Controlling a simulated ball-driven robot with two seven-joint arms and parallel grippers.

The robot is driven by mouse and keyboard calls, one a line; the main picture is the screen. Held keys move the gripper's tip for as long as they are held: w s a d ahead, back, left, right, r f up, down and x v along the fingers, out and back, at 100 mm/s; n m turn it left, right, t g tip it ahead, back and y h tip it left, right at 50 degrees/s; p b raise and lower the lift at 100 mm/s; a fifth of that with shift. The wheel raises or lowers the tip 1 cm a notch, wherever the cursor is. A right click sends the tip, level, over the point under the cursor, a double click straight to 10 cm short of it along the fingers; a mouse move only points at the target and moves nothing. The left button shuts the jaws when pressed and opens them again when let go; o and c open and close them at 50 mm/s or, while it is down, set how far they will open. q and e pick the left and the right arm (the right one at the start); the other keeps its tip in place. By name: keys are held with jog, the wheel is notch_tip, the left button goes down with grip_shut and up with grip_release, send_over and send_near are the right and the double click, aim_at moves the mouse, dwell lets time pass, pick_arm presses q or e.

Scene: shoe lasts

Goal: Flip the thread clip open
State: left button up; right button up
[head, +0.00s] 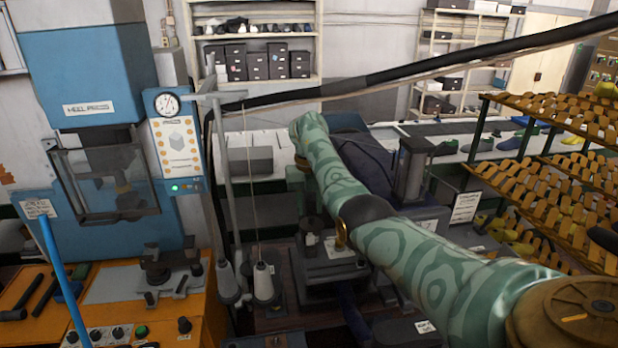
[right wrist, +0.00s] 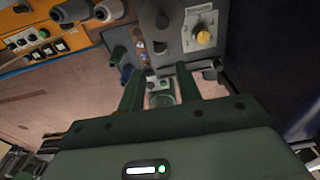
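In the right wrist view, my right gripper (right wrist: 159,72) shows two dark green fingers spread apart. A small grey and green fitting (right wrist: 160,92) shows in the gap, beyond the fingers; I cannot tell whether it is the thread clip or whether a finger touches it. A grey machine housing (right wrist: 177,37) with a yellow knob stands just past the fingertips. In the head view, my green patterned right arm crosses from the lower right to the middle, and its gripper cannot be made out. The thread clip cannot be clearly picked out. My left gripper is not in view.
Thread cones (head: 263,283) stand beside a thin upright post. A blue heel press (head: 90,75) and an orange control bench (head: 190,315) are at left. A rack of shoe lasts (head: 535,185) is at right. A dark cable crosses overhead.

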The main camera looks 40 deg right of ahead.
notch_tip(320, 180, up, 9)
jog(key=shift+w+r, duration=0.15)
jog(key=shift+w, duration=0.15)
dwell(0.5)
